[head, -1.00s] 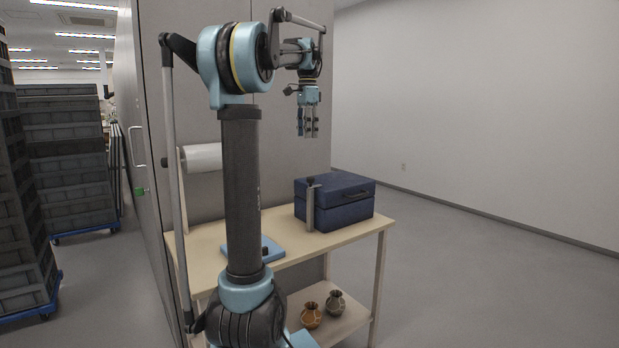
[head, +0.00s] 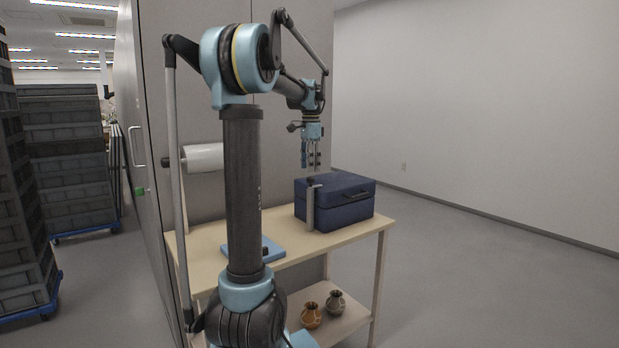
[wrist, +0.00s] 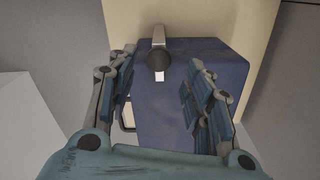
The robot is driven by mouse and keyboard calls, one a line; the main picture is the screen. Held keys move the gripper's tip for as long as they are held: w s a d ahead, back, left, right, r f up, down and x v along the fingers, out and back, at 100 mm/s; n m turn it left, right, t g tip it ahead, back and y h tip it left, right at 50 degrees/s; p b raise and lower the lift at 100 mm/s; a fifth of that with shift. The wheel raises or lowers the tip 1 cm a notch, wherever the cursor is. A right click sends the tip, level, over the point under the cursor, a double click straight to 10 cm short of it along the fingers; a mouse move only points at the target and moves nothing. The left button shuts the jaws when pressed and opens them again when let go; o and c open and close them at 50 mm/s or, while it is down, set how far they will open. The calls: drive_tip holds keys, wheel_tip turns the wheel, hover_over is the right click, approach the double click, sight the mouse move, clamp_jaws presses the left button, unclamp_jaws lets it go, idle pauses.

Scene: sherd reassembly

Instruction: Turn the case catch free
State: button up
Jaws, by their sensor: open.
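The dark blue case (head: 350,212) stands shut at the right end of the table. The catch (head: 310,208) is a grey upright bar against the case's left side, with a dark knob on top. In the wrist view the catch's round knob (wrist: 158,62) overlaps the edge of the blue case (wrist: 175,125). My gripper (head: 311,168) points down just above the knob, open and empty. In the wrist view my gripper (wrist: 164,72) has its fingers spread, one on each side of the knob in the picture. I see no contact with the knob.
The table (head: 205,238) carries a blue plate (head: 238,252) partly behind my arm. Two small pots, one brown (head: 311,315) and one grey (head: 335,302), stand on the lower shelf. A tall grey cabinet is behind the table. The floor to the right is clear.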

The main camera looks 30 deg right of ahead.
sight(310, 177)
drive_tip(key=shift+f, duration=2.3)
